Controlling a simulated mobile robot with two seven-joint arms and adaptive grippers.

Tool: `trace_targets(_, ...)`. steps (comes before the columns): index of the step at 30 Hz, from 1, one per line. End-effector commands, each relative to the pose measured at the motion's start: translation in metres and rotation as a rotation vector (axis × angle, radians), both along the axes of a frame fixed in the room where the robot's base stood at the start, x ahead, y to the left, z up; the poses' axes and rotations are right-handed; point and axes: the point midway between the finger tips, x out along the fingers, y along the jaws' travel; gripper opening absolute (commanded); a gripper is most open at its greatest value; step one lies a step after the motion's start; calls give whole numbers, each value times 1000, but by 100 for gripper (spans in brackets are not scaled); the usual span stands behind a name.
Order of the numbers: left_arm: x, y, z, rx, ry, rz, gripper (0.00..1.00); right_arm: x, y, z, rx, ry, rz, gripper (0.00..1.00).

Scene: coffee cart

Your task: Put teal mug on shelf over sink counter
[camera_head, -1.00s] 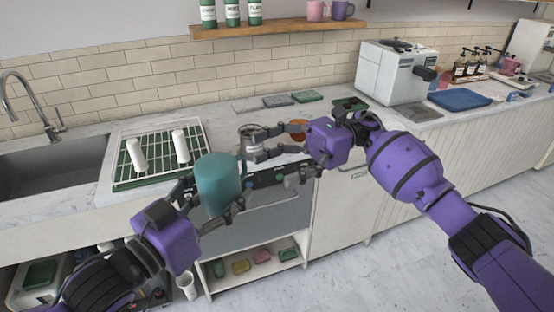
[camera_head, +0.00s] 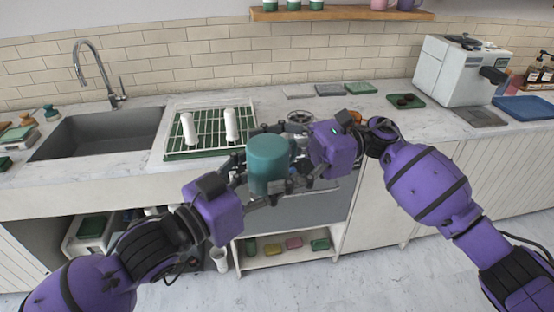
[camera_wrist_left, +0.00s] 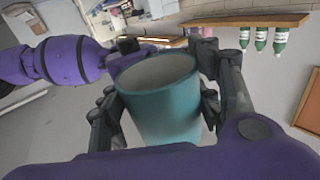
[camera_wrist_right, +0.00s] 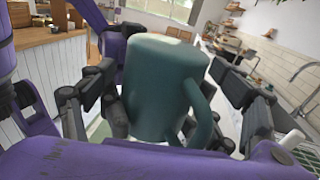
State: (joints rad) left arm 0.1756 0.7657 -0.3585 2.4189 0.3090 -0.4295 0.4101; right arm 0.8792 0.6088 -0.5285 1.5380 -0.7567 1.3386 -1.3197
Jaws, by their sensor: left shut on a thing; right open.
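The teal mug (camera_head: 268,165) is upside down in the air in front of the counter, its closed base up and its mouth down. My left gripper (camera_head: 248,182) is shut on the mug from the left. The left wrist view shows the mug (camera_wrist_left: 160,100) between its fingers. My right gripper (camera_head: 296,168) is open at the mug's right side. In the right wrist view the mug (camera_wrist_right: 160,85), with its handle to the right, stands between the spread fingers; I cannot tell whether they touch it. The wooden shelf (camera_head: 340,15) is on the wall, partly cut off above.
Bottles and pink and purple mugs (camera_head: 410,4) stand on the shelf. Below are the sink (camera_head: 100,135), tall faucet (camera_head: 98,70) and a drying rack (camera_head: 207,150) with two white items. A white machine (camera_head: 460,68) stands right. The back counter between rack and machine holds flat trays.

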Motion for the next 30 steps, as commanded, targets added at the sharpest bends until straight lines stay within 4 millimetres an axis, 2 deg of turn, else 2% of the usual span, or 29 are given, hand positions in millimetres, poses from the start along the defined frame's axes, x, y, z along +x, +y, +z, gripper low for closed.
trace_targets(5, 0, 0, 1, -1, -3, -1, 21, 0, 0, 0, 0, 0, 0, 79)
trace_targets(18, 0, 0, 1, -1, -3, -1, 21, 0, 0, 0, 0, -1, 0, 22)
trace_targets(19, 0, 0, 1, -1, -3, -1, 60, 0, 0, 1, 2, -1, 0, 21)
trace_targets(24, 0, 0, 1, -1, -2, 0, 80, 0, 0, 1, 2, -1, 0, 21)
trace_targets(30, 0, 0, 1, -1, -1, 0, 80, 0, 0, 1, 2, -1, 0, 21)
